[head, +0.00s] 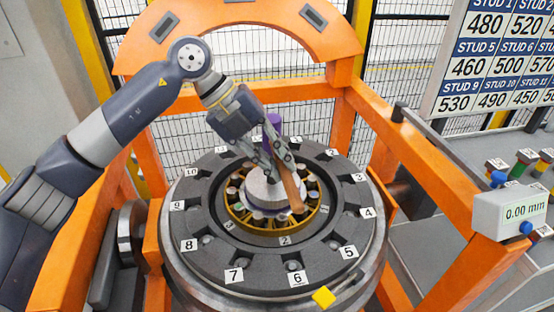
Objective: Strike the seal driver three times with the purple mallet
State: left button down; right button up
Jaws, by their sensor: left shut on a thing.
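My left gripper (279,169) reaches in from the left over the hub and is shut on the purple mallet. The mallet's brown wooden handle (292,190) slants down toward the viewer from the fingers. Its purple head (273,122) shows behind the gripper, partly hidden by it. The seal driver (260,190) looks like the pale grey round piece in the middle of the hub, below the gripper. The gripper and handle cover part of it. I cannot tell whether the mallet touches it. My right gripper is not in view.
A dark ring (215,260) with numbered tags surrounds the hub. An orange gantry frame (345,105) arches behind and along both sides. A stud number board (490,65) hangs at upper right.

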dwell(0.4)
pick_arm(q)
jog(key=shift+w+f, duration=0.1)
jog(key=shift+f, duration=0.25)
jog(key=shift+r, duration=0.4)
jog(key=shift+f, duration=0.15)
dwell(0.5)
